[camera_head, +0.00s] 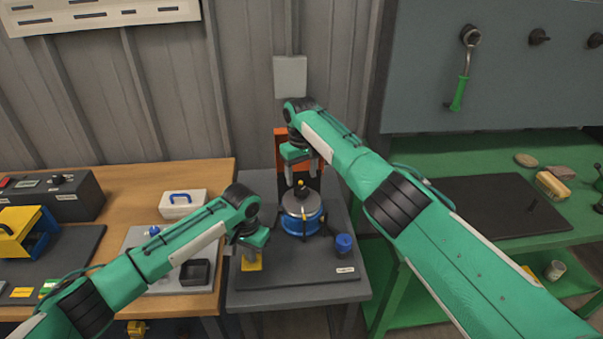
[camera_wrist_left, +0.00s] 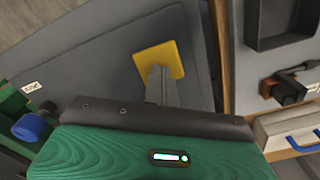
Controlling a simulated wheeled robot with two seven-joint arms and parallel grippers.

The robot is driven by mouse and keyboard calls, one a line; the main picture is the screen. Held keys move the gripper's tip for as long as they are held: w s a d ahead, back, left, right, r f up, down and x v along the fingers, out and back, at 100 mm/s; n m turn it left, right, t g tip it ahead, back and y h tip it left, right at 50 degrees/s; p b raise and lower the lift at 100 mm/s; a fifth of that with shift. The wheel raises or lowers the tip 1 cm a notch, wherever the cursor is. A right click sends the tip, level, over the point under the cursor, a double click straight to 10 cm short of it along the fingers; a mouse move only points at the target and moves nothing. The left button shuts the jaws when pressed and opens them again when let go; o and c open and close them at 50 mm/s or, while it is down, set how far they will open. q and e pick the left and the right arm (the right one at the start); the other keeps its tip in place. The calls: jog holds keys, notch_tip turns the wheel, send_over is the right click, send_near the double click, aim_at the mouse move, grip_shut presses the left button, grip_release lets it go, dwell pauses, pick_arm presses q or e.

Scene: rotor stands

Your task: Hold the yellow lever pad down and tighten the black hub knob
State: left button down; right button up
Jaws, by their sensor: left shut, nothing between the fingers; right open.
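The yellow lever pad (camera_head: 250,265) lies at the left of the grey stand plate. It shows as a yellow square in the left wrist view (camera_wrist_left: 172,52). My left gripper (camera_head: 252,250) is shut and empty, pointing down at the pad. Its fingertips (camera_wrist_left: 161,72) overlap the pad in the wrist view; whether they press it, I cannot tell. The rotor (camera_head: 302,222), a silver dome with a blue ring, stands mid-plate. The black hub knob (camera_head: 302,192) is on its top, with a small yellow part by it. My right gripper (camera_head: 300,176) is open just above the knob.
A blue knob-like part (camera_head: 343,243) stands at the plate's right. An orange upright (camera_head: 281,143) rises behind the rotor. A wooden table (camera_head: 130,190) with a white case (camera_head: 183,203) and a grey tray is at left. A green bench (camera_head: 480,160) is at right.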

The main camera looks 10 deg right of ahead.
aim_at(301, 190)
pick_arm(q)
jog(key=shift+f, duration=0.8)
pick_arm(e)
jog(key=shift+f, duration=2.75)
jog(key=c, duration=0.8)
jog(key=m, duration=0.6)
jog(key=shift+m, duration=0.3)
jog(key=m, duration=0.6)
jog(key=o, duration=0.8)
